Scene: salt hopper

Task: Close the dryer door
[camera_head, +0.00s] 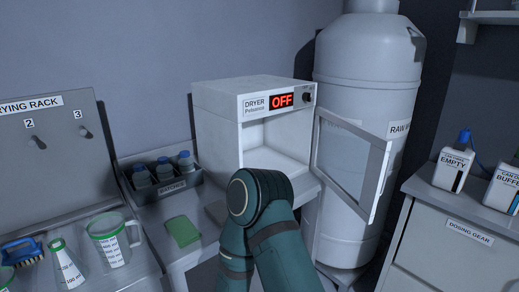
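The dryer (221,103) is a white box labelled "DRYER" with a red "OFF" display (281,100), in the middle of the head view. Its front is open and the visible part of the chamber (275,146) looks empty. The dryer door (349,160), a pale frame with a grey window, stands open on the right side, swung out in front of the large white tank. A bent teal arm of mine covers part of the dryer's lower front. I cannot tell which arm it is. No gripper fingers show in the view.
The dosing gear cabinet (462,245) is at the right. A green sponge (183,231), a bottle rack (163,178) and a jug (110,241) are on the left. Free space shows between door and cabinet.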

